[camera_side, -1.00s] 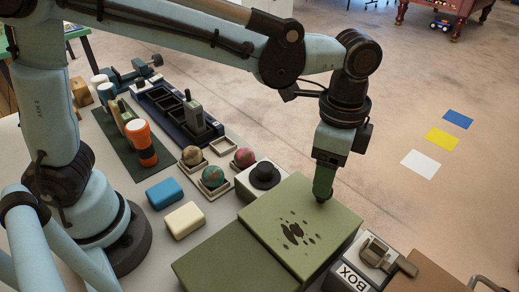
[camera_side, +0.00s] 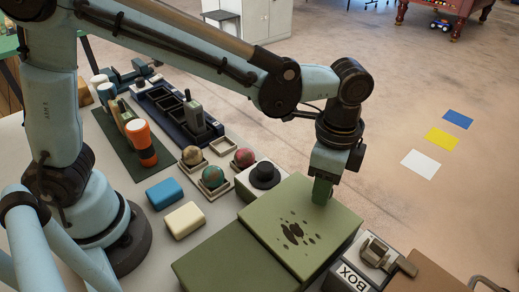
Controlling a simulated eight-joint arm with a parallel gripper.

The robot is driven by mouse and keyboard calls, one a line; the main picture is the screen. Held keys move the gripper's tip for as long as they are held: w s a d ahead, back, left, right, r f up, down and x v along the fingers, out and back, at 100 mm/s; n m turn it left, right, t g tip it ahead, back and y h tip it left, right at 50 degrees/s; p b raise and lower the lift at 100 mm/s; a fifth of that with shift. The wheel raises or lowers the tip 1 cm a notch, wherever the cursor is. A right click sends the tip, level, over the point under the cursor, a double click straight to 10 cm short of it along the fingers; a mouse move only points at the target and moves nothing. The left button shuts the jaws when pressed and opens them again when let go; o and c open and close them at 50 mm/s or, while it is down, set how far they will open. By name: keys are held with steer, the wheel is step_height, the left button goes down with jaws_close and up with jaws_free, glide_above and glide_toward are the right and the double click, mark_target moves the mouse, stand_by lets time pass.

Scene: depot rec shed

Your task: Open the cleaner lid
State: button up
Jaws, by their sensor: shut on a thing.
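A large olive-green box (camera_side: 270,215) with dark blotches on its flat top stands at the front of the table; it looks like the cleaner. Its top lies flat, with no gap visible under it. My gripper (camera_side: 321,198) points down at the far right edge of this top and is shut on the box's lid edge. The fingertips are small and partly hidden, so the exact contact is unclear. A lower green block (camera_side: 205,262) adjoins the box at the front left.
A pale box with a black knob (camera_side: 264,176) stands behind the green box. Balls (camera_side: 213,176) in cups, a blue block (camera_side: 165,193) and a cream block (camera_side: 184,220) lie to the left. A box marked BOX (camera_side: 350,277) is at the right. The floor beyond is open.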

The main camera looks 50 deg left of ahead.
jaws_close()
glide_toward(268, 244)
step_height(268, 244, down, 5)
steer(key=shift+f, duration=0.1)
steer(key=o, duration=0.9)
jaws_free()
steer(key=shift+o, duration=0.2)
step_height(268, 244, up, 12)
